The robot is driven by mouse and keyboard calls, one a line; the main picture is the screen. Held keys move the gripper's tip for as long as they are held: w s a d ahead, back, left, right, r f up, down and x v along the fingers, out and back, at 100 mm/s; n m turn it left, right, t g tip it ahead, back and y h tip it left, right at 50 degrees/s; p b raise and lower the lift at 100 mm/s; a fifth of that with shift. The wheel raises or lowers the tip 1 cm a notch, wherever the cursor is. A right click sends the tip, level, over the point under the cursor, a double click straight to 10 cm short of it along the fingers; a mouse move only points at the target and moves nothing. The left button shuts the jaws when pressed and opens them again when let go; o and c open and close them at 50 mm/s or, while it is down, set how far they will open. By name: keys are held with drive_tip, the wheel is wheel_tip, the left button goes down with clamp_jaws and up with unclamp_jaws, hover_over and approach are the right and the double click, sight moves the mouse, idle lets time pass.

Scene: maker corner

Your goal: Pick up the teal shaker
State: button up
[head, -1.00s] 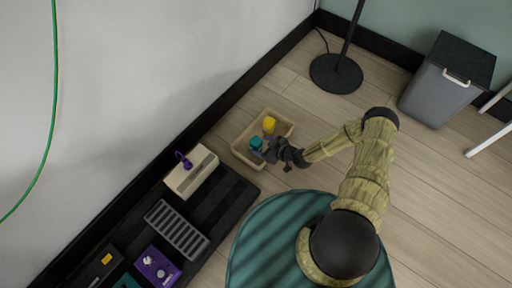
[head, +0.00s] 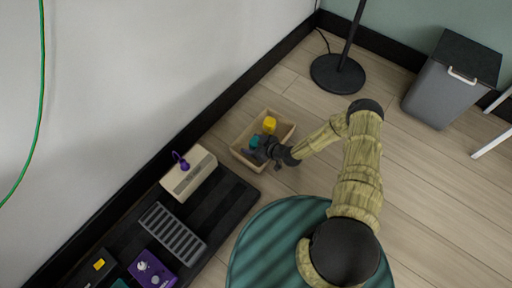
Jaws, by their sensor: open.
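The teal shaker (head: 255,141) is small in the head view, inside a shallow tan box (head: 242,159) on the floor by the wall. A yellow object (head: 269,125) is in the same box, just above and to the right of it. My gripper (head: 260,151) is open and reaches over the box from the right, with its dark fingers right at the shaker. The fingers hide the lower right part of the shaker. I cannot tell whether they touch it.
A black pedalboard (head: 215,215) with several pedals and a cream box (head: 190,172) lies along the wall at lower left. A round black lamp base (head: 338,75) and a grey bin (head: 446,88) stand beyond.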

idle(0.3)
drive_tip(key=c, duration=1.1)
drive_tip(key=shift+r, duration=0.1)
wheel_tip(320, 180, up, 10)
drive_tip(key=p, duration=0.7)
